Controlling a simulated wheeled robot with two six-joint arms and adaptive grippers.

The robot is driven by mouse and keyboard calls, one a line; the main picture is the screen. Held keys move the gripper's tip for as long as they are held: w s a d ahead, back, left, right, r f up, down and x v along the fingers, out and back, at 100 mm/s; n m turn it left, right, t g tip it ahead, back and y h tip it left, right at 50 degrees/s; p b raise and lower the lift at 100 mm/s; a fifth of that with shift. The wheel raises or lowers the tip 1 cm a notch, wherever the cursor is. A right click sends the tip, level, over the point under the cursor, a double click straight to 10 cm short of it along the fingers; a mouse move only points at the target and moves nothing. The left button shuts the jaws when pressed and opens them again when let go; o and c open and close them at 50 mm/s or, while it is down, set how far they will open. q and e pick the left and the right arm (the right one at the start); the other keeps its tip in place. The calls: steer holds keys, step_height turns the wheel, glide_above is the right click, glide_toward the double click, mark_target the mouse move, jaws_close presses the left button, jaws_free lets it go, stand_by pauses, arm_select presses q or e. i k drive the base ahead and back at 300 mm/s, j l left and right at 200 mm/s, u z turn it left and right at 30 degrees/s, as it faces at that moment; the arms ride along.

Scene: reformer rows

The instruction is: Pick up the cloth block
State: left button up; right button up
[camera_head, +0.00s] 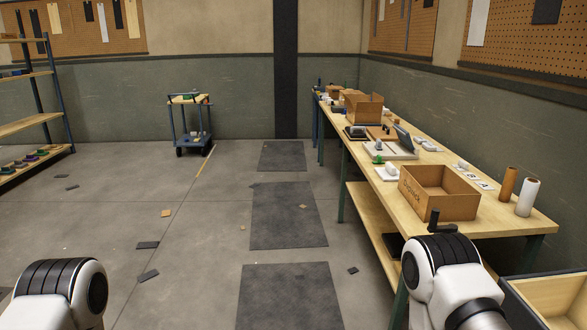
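I cannot make out a cloth block for certain in the head view. Small light blocks sit on the long workbench (400,205) at the right, among them a white piece (463,164) and a small green item (378,160). They are too small to tell their material. My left arm shows at the bottom left and my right arm at the bottom right, but only rounded white and black links show.
An open cardboard box (432,204) stands near the bench's front, and another (363,109) farther back. Two upright rolls (527,197) stand at the right end. A blue cart (190,125) is at the back. Dark mats (288,215) and scraps lie on the otherwise open floor.

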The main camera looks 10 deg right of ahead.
mark_target(378, 146)
steer(key=i, duration=3.25)
steer(key=l+z, duration=0.05)
steer(key=l, duration=0.05)
